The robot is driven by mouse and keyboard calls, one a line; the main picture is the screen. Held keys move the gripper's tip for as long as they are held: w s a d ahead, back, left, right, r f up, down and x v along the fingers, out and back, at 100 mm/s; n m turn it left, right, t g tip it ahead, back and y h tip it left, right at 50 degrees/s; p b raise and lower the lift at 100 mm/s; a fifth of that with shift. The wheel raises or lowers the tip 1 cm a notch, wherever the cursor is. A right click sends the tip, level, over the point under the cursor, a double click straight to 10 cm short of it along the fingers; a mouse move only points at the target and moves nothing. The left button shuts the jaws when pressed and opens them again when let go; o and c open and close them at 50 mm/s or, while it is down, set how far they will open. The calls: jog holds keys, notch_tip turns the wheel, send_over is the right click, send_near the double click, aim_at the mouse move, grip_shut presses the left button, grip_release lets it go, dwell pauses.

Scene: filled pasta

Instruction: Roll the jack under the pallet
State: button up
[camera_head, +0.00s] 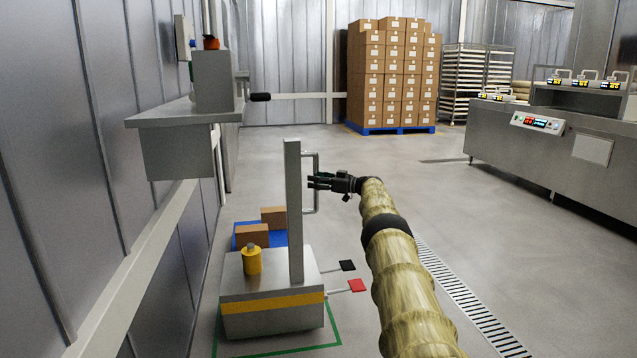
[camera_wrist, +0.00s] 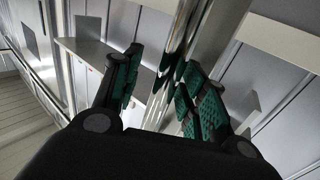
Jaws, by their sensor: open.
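The jack (camera_head: 271,288) stands on the floor at the lower left of the head view, a grey body with a yellow stripe, a yellow cylinder on top and an upright grey mast. A loop handle (camera_head: 317,183) sticks out from the mast's right side. My gripper (camera_head: 313,182) is at the handle, with open fingers near its upright bar. In the wrist view the open fingers (camera_wrist: 160,95) are on either side of a shiny upright bar. Whether they touch it I cannot tell. A blue pallet (camera_head: 240,236) with brown boxes lies just behind the jack, partly hidden by it.
A metal wall and a shelf (camera_head: 185,112) with a box unit are close on the left. A tall carton stack stands on another blue pallet (camera_head: 392,129) at the back. A steel machine (camera_head: 560,150) is at right. A red pedal (camera_head: 356,286) and black pedal (camera_head: 347,265) jut from the jack.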

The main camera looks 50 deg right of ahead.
jog(key=v, duration=1.2)
jog(key=shift+d+f, duration=0.25)
jog(key=shift+d, duration=0.15)
